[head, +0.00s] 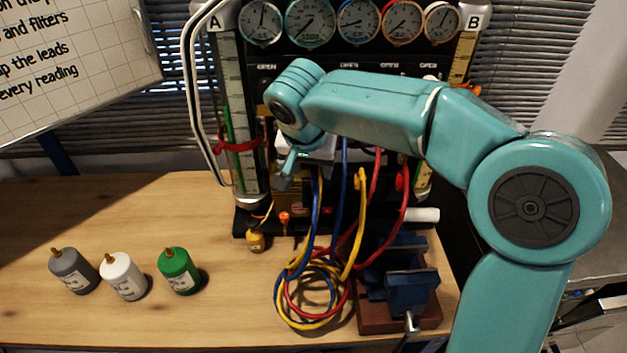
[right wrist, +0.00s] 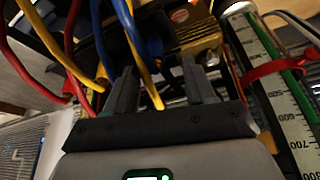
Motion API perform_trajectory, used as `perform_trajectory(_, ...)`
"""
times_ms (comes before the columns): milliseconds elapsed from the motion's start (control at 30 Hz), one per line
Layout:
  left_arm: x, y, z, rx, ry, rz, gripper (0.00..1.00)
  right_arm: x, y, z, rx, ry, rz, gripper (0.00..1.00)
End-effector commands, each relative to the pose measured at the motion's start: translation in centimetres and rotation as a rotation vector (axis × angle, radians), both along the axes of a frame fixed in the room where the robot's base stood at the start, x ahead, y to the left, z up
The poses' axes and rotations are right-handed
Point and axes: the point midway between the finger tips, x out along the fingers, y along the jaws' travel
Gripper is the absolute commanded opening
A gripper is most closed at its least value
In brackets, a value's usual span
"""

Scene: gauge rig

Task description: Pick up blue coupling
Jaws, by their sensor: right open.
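My right gripper (head: 290,165) reaches in front of the gauge rig, partly hidden by my own arm in the head view. In the right wrist view my right gripper (right wrist: 160,78) is open, its two dark fingers apart. A blue hose (head: 343,170) hangs from the rig beside yellow and red hoses. In the right wrist view the blue hose (right wrist: 151,46) runs between and beyond the fingers, near a brass block (right wrist: 198,35). I cannot clearly make out a blue coupling in either view. My left gripper is not in view.
Coiled hoses (head: 312,295) lie on the wooden bench (head: 220,325) next to a blue vise (head: 408,288). Grey (head: 73,272), white (head: 122,277) and green (head: 178,271) bottles stand at left. A glass tube (head: 235,110) with a red clamp stands close to the gripper.

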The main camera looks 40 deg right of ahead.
Motion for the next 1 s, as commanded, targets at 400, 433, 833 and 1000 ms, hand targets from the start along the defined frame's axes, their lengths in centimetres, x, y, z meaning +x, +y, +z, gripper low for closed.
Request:
perform_trajectory(400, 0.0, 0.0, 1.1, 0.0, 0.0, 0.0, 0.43, 1.3, -1.4, -4.8, 0.002, 0.003, 0.0, 0.54)
perform_trajectory(433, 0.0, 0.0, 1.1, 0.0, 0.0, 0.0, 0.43, 1.3, -1.4, -5.0, 0.002, 0.001, 0.0, 0.54)
perform_trajectory(833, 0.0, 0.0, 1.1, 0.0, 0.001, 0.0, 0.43, 1.4, -1.5, -5.2, 0.002, 0.0, 0.002, 0.02)
perform_trajectory(1000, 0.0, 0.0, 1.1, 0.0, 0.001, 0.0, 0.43, 1.4, -1.4, -5.2, 0.002, 0.0, 0.002, 0.0)
